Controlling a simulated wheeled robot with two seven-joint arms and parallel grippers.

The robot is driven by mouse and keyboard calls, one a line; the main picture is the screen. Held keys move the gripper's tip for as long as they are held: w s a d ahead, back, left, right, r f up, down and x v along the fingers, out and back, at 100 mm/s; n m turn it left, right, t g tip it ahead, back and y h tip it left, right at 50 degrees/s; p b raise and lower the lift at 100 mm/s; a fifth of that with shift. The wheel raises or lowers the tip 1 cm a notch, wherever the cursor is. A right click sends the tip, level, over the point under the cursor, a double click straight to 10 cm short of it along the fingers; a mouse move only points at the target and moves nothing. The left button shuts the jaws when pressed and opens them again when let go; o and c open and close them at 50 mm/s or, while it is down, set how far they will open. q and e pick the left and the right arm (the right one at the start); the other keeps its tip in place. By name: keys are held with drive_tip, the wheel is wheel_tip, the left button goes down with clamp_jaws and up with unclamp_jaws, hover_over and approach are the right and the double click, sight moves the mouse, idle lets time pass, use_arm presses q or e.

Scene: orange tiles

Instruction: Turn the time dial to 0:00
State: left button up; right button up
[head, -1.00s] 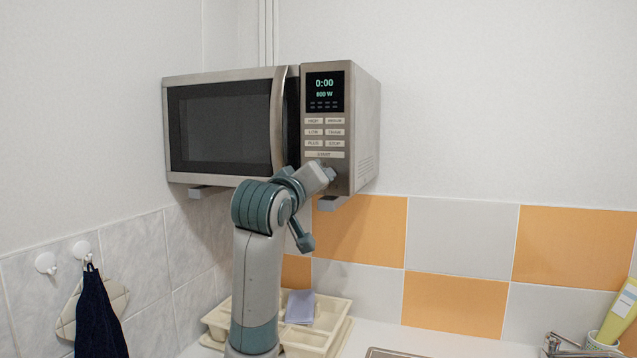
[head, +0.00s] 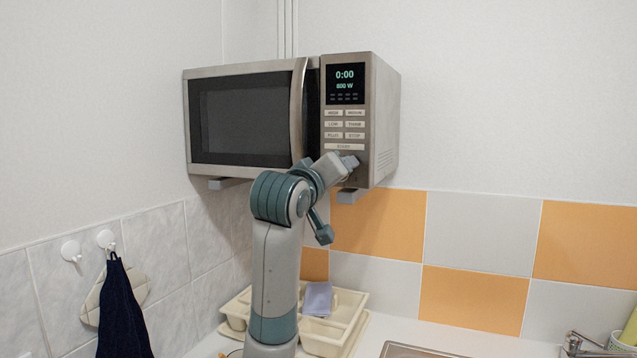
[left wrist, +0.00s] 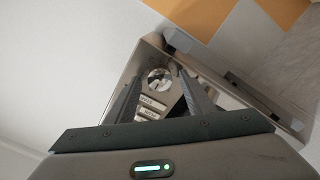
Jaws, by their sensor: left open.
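The microwave (head: 383,120) is mounted on the wall, and its display (head: 345,84) reads 0:00 and 800 W. Its dial (left wrist: 159,77) is a round metallic knob at the low end of the control panel, seen in the left wrist view beyond my fingers. In the head view my left gripper (head: 350,162) is at the dial, which it hides. In the left wrist view my left gripper (left wrist: 158,88) is open, with one finger on each side of the dial in the picture. I cannot tell whether the fingers touch it. My right gripper is out of view.
The microwave's door handle (head: 298,110) stands close to the left of the panel. Below are a cream dish rack (head: 350,310) and a sink (head: 405,350). A dark towel (head: 120,310) hangs at the left. The wall right of the microwave is clear.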

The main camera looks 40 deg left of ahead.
use_arm(q)
drive_tip(key=b+v, duration=0.5)
drive_tip(key=v, duration=1.2)
drive_tip(key=shift+a, duration=0.2)
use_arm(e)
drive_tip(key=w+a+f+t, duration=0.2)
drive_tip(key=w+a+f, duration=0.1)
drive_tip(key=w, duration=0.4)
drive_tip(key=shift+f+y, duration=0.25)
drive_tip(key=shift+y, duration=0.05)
use_arm(q)
drive_tip(key=shift+f, duration=0.1)
